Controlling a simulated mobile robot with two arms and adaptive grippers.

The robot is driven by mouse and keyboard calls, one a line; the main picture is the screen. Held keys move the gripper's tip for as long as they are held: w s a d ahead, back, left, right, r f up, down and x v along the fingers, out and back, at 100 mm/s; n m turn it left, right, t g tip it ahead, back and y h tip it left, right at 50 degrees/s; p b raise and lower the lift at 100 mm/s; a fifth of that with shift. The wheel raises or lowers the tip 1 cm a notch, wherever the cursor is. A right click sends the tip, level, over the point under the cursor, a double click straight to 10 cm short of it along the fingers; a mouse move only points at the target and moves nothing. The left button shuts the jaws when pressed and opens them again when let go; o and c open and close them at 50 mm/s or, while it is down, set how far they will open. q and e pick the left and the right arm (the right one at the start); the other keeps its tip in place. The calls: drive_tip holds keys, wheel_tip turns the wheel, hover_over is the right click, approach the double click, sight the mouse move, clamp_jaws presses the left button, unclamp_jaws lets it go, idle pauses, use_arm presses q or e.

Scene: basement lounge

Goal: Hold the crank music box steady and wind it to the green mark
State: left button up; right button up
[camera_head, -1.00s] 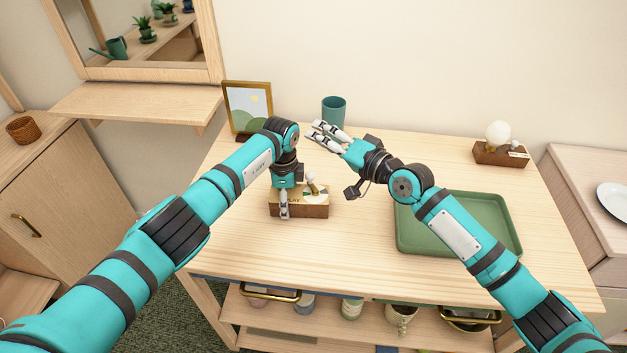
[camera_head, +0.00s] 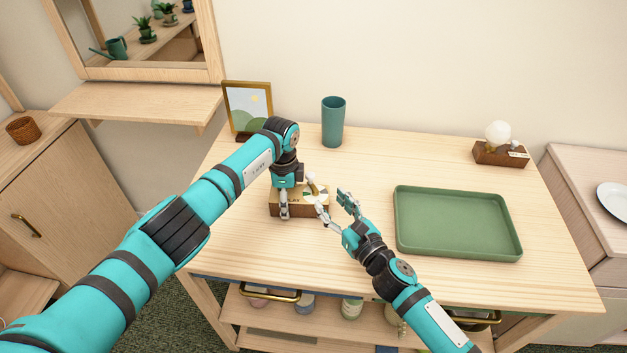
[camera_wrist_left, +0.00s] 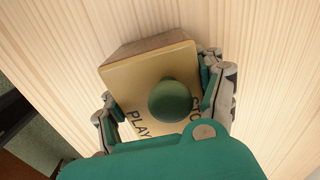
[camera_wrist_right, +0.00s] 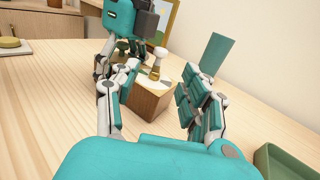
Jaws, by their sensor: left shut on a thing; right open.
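The crank music box (camera_head: 299,210) is a wooden block with a pale top, on the table left of centre. Its crank, with a pale knob (camera_wrist_right: 160,52) on a brass post, stands up at the right end of the top. My left gripper (camera_head: 285,205) is shut on the box's left part from above. The left wrist view shows a green knob (camera_wrist_left: 170,101) and partial lettering on the top (camera_wrist_left: 140,80) between the fingers. My right gripper (camera_head: 335,208) is open and empty, just right of the box, fingers pointing towards it. I cannot make out the green mark.
A green tray (camera_head: 458,251) lies to the right. A teal cup (camera_head: 333,122) and a framed picture (camera_head: 248,106) stand at the back. A wooden block with a white globe (camera_head: 498,154) is at the back right. The table front is mostly clear.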

sight(311, 179)
drive_tip(key=x, duration=0.9)
clamp_jaws()
